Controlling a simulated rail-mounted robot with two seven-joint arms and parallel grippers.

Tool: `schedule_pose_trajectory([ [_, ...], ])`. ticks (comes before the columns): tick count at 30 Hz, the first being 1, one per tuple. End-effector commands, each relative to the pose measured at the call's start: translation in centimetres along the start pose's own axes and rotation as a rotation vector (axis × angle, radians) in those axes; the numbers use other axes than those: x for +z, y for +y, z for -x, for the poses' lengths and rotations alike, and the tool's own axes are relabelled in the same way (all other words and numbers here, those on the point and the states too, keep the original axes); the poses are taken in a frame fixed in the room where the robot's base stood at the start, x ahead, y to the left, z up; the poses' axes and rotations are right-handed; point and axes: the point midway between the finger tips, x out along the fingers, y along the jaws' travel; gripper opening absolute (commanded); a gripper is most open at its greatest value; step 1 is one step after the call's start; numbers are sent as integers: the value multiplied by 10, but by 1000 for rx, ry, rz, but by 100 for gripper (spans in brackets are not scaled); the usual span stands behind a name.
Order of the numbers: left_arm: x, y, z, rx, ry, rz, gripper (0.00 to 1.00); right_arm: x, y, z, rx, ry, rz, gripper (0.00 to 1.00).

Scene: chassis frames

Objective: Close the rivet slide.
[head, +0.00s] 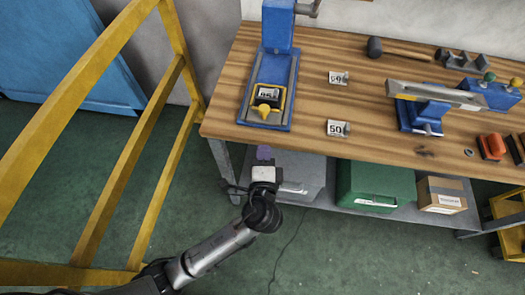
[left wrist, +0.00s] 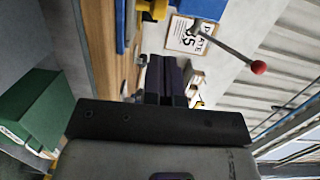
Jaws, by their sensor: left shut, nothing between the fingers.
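The slide is most likely the yellow-framed piece (head: 283,104) with a numbered label and a yellow knob (head: 264,109). It sits near the front end of a blue railed base (head: 287,118) at the left of the bench, below a blue upright column (head: 277,30). My left gripper (head: 264,152) is shut and empty, just off the bench's front edge, in front of the base and apart from it. Its dark purple fingers (left wrist: 165,80) lie together in the left wrist view, with part of a yellow piece (left wrist: 155,8) beyond them. My right gripper is not in view.
The wooden bench (head: 360,110) also holds a "50" tag (head: 338,128), a mallet (head: 375,47) and a blue clamp-like device (head: 420,117). A green bin (head: 370,185) stands on the shelf below. A yellow frame (head: 130,155) stands at left. A red-balled lever (left wrist: 258,67) shows in the left wrist view.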

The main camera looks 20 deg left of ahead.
Motion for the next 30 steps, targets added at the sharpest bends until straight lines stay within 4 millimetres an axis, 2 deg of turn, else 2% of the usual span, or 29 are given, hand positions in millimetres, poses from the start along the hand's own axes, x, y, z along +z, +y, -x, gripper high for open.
schedule_pose_trajectory([
  [1,0,1,-11,-4,-2,-1,0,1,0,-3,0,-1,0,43],
  [6,0,1,-44,-2,-2,-1,0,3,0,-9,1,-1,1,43],
  [15,0,2,-90,0,-1,1,0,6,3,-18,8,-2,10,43],
  [21,0,1,-105,2,0,2,0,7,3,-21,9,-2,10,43],
  [30,0,1,-110,2,0,2,0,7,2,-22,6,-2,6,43],
])
